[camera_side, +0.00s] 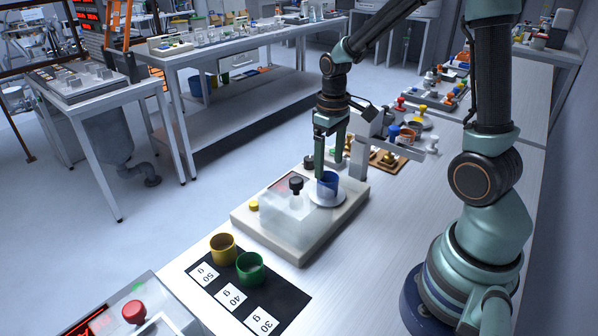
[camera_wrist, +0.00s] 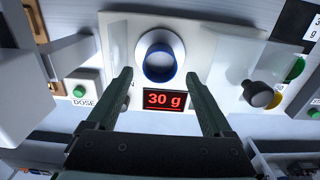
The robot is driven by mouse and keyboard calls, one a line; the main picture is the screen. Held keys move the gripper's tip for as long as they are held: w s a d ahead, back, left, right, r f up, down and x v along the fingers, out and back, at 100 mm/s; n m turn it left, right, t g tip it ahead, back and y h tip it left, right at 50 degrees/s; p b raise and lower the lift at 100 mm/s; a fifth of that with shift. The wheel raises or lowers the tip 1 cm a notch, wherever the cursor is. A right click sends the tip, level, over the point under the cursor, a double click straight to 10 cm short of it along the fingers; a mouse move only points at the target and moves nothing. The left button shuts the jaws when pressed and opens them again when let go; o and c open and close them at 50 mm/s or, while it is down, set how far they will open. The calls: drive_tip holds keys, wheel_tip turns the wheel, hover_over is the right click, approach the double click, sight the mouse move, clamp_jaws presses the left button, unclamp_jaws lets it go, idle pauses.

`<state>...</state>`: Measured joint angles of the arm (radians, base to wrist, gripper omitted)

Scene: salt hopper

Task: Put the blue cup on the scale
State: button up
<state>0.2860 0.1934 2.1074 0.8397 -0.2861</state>
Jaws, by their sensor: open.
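The blue cup (camera_side: 328,183) stands upright on the round white pan (camera_side: 327,199) of the scale (camera_side: 300,245). In the wrist view the cup (camera_wrist: 159,63) shows from above as a blue ring on the pan (camera_wrist: 175,42). The scale's red display (camera_wrist: 167,100) reads 30 g. My gripper (camera_side: 329,165) is open just above and beside the cup. In the wrist view its fingers (camera_wrist: 158,75) are spread to either side of the cup, with gaps showing between them and the cup.
A clear cover (camera_side: 287,215) with a black knob sits on the scale left of the pan. A yellow cup (camera_side: 223,248) and a green cup (camera_side: 250,267) stand on a black mat (camera_side: 285,292) with weight cards. A green DOSE button (camera_wrist: 79,91) is at left in the wrist view.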

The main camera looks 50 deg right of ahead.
drive_tip(key=s+a+r+t, duration=0.2)
drive_tip(key=a+r, duration=0.3)
drive_tip(key=r, duration=0.1)
drive_tip(key=s+a+r+t, duration=0.3)
drive_tip(key=a+r, duration=0.2)
drive_tip(key=r, duration=0.2)
drive_tip(key=shift+s+r+t, duration=0.25)
drive_tip(key=shift+r+t, duration=0.05)
